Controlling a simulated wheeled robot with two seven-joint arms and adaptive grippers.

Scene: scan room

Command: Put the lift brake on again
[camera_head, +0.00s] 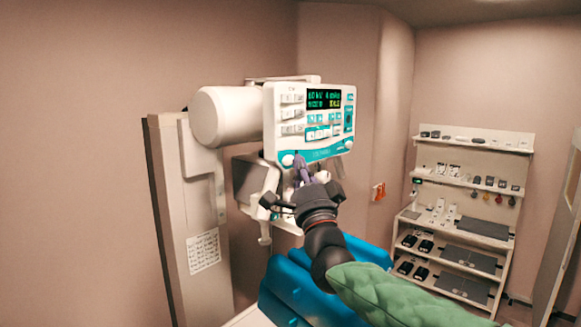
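The white scanner head carries a control panel (310,120) with a lit green display and a teal lower band. A round white knob (287,160) sits at its lower left corner, and another (348,144) at its lower right. My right gripper (301,168) is just below the panel's lower edge, with its fingers pointing up toward it. The fingers are small and dark against the panel; I cannot tell whether they touch anything or how far apart they are. I cannot make out which part is the lift brake; my gripper hides some of the head's underside. My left gripper is not in view.
A tall beige column (187,240) with a label sheet stands left of the head. A blue padded seat (283,284) lies below, partly behind my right arm. A white shelf unit (513,146) with small devices stands at the right wall. Open room lies between.

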